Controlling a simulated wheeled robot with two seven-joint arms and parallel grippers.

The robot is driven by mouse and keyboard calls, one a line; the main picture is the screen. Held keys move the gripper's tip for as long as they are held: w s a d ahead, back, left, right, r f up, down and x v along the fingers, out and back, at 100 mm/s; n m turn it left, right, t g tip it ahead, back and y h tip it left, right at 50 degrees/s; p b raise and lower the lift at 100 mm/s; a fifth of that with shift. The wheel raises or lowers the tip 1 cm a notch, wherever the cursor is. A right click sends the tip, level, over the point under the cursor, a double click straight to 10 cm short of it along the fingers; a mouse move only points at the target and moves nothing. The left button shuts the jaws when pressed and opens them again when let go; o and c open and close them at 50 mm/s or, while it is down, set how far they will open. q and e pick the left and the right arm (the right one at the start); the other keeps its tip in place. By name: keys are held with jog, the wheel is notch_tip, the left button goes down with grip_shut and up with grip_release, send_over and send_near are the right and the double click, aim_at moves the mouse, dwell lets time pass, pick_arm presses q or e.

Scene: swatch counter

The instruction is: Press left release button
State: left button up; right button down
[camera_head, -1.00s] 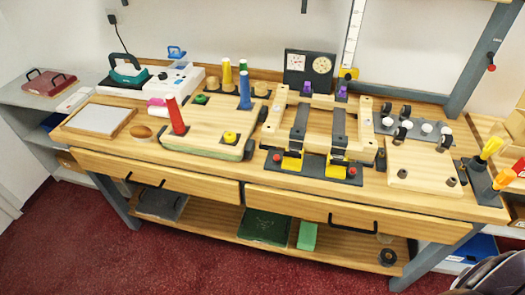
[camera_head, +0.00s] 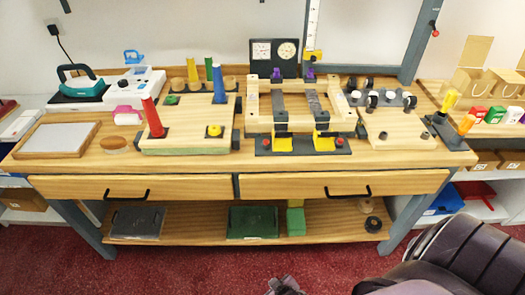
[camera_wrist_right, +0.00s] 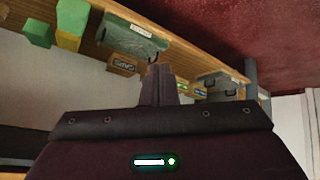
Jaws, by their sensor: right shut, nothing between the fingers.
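A wooden clamp frame (camera_head: 300,122) stands on the bench in the head view, with two yellow levers at its front. A red button (camera_head: 266,143), the left one, sits on the dark front plate left of the left yellow lever (camera_head: 283,145). A matching red button (camera_head: 339,142) is right of the right yellow lever (camera_head: 323,144). My right gripper (camera_head: 284,286) is low in front of the bench, far below the buttons and touching nothing. In the right wrist view its fingers (camera_wrist_right: 159,78) are together and empty. My left gripper is out of view.
A board with cones (camera_head: 186,144) is left of the frame, and a board with posts (camera_head: 395,130) is right of it. Two drawers with black handles (camera_head: 127,195) front the bench. A green box (camera_head: 295,221) is on the lower shelf. Open red floor lies in front.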

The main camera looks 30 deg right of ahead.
aim_at(266, 152)
jog(key=w+d+r+m+t+h+b, duration=0.25)
jog(key=w+r+t+b, duration=0.4)
jog(key=w+r, duration=1)
jog(key=w+d+r+t+h, duration=0.1)
jog(key=r, duration=0.2)
jog(key=w+d+r+t+h+b, duration=0.1)
jog(key=r, duration=0.3)
jog(key=w+d+r+m+t+h+b, duration=0.1)
jog(key=r, duration=0.3)
jog(key=shift+w+d, duration=0.2)
jog(key=shift+w, duration=0.05)
jog(key=d+r+m+t+h+b, duration=0.1)
jog(key=r+h, duration=0.1)
jog(key=r, duration=0.3)
jog(key=s+d+r+m+t+h+b, duration=0.1)
jog(key=d+r+h, duration=0.1)
jog(key=r, duration=0.4)
jog(key=shift+s+r+m, duration=0.2)
jog(key=shift+s+m, duration=0.05)
jog(key=shift+m, duration=0.1)
jog(key=shift+w, duration=0.1)
